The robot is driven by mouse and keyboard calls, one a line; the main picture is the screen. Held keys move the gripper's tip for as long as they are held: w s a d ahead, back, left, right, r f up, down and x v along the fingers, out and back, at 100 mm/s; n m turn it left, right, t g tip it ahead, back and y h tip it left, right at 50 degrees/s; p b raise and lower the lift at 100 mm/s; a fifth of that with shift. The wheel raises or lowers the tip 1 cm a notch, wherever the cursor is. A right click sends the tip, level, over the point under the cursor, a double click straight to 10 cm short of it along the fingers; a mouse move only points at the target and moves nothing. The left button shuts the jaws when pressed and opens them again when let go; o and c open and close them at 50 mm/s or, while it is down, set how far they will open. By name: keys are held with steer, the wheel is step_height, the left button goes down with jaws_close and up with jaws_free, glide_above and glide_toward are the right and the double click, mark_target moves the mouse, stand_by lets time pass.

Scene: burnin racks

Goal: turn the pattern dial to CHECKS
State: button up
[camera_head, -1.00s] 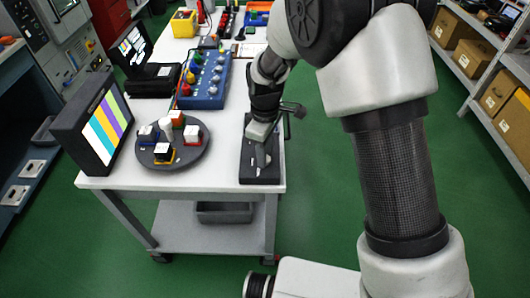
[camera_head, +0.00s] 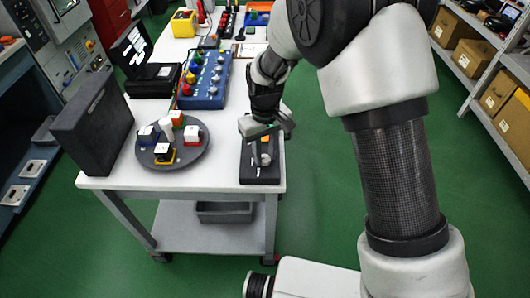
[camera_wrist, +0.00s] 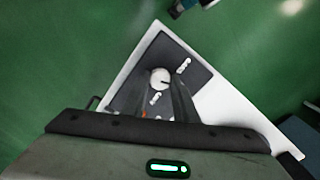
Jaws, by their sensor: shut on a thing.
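The pattern dial is a pale round knob (camera_wrist: 160,77) with a dark pointer line, on a dark panel (camera_head: 246,170) at the table's right front edge. In the wrist view the panel (camera_wrist: 200,72) carries small white labels, too blurred to read, and an orange mark. My gripper (camera_wrist: 168,88) reaches down over the panel, its fingers shut on the dial. In the head view my gripper (camera_head: 264,143) is above the panel and partly hides it. The monitor (camera_head: 92,132) at the table's left shows a dark screen.
A round dark turntable (camera_head: 190,152) with several coloured-base blocks stands left of the panel. Behind it are a blue box with several knobs (camera_head: 207,80) and a black case (camera_head: 152,80). The white tabletop (camera_head: 222,178) is clear around the panel. Shelving (camera_head: 490,60) stands at right.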

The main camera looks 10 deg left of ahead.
mark_target(265, 158)
steer(key=shift+m, duration=2)
steer(key=o, duration=1.1)
steer(key=shift+c, duration=0.2)
step_height(265, 158, up, 18)
steer(key=p, duration=0.1)
steer(key=shift+f+p, duration=0.25)
steer(key=shift+p, duration=0.1)
